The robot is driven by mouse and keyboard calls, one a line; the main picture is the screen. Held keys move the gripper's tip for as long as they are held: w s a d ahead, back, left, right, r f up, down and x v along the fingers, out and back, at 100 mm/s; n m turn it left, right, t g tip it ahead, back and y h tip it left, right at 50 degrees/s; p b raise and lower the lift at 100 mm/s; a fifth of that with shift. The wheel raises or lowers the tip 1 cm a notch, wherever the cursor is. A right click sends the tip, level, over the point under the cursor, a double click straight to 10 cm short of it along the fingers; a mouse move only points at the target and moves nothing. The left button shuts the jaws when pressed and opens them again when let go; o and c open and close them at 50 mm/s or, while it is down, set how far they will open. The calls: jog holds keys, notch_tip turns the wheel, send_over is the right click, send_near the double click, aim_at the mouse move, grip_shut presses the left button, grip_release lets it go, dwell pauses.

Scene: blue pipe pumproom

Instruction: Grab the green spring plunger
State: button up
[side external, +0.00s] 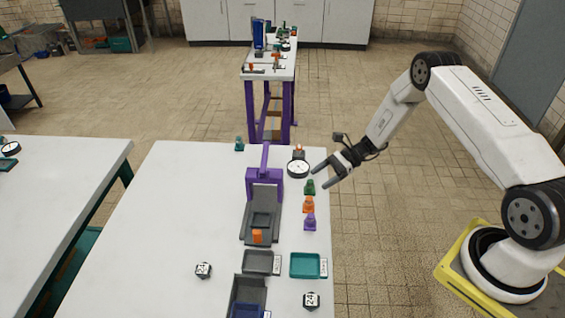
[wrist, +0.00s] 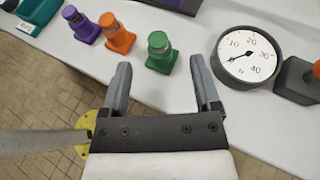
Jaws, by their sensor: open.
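In the side view the green spring plunger (side external: 309,187) is at the back of a short row, in front of the round gauge. My gripper (wrist: 160,82) is open and empty, and the plunger is just beyond the gap between its fingertips in the wrist view. In the side view my gripper (side external: 318,177) comes from the right with its fingers close to the plunger. I cannot tell whether they touch it.
An orange plunger (wrist: 116,33) and a purple plunger (wrist: 80,24) stand beside the green one. A dial gauge (wrist: 246,56) is on its other side, close to a finger. A purple and grey fixture (side external: 263,195) stands left of the row. The table (side external: 185,200) is clear farther left.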

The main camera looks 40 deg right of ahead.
aim_at(310, 185)
jog(key=shift+x, duration=2.35)
jog(key=shift+f, duration=0.1)
jog(key=shift+c, duration=0.2)
grip_shut()
